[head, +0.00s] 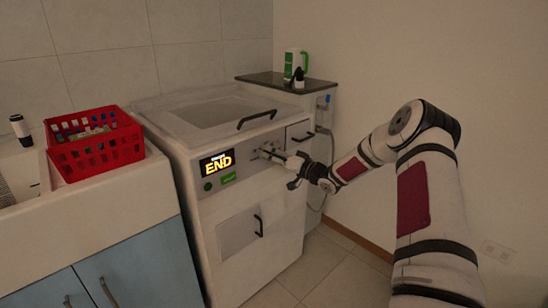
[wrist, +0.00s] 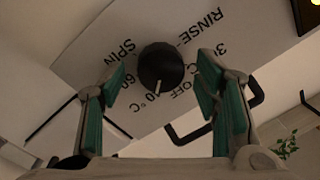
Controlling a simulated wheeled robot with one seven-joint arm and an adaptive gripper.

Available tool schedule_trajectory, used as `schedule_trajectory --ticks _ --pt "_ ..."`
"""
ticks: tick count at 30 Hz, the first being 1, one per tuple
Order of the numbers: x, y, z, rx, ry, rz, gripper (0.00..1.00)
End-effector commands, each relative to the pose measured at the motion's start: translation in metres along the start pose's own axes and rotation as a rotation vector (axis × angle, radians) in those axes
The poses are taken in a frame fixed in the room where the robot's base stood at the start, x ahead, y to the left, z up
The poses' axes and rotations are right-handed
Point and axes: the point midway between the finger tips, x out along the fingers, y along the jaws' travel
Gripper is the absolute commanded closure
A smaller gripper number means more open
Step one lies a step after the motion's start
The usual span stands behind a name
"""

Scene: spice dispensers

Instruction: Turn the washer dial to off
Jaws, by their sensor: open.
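The washer (head: 210,240) stands in the middle of the head view, with a lit display (head: 216,163) reading "END". Its dial is a round black knob (wrist: 160,64) in the wrist view, on a pale panel (wrist: 120,40) printed with RINSE, SPIN, temperatures and OFF. The dial's white mark points down in the picture, near a temperature label, with OFF a little to its right. My gripper (wrist: 161,84) is open, one green-padded finger on each side of the dial, with gaps visible. In the head view my gripper (head: 284,156) is at the panel and hides the dial.
A black lid handle (head: 257,118) sits above the panel and a door handle (head: 259,225) below. A red basket (head: 95,142) stands on the left counter. A side cabinet (head: 273,80) at the back right carries a green and white container (head: 296,65). Floor at the right is clear.

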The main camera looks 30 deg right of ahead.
Motion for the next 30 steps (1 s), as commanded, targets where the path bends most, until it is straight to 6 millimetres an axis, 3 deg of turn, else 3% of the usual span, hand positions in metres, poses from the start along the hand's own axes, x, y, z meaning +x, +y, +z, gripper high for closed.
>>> schedule_trajectory --ticks 4,11,22,30 --pt "0.0 -0.0001 0.0 0.0 0.0 0.0 0.43" --pt "-0.0002 -0.0001 0.0 0.0 0.0 0.0 0.92" --pt "0.0 -0.0002 0.0001 -0.044 -0.003 0.002 0.92" --pt "0.0002 -0.0005 -0.0001 -0.214 -0.012 0.009 0.92"
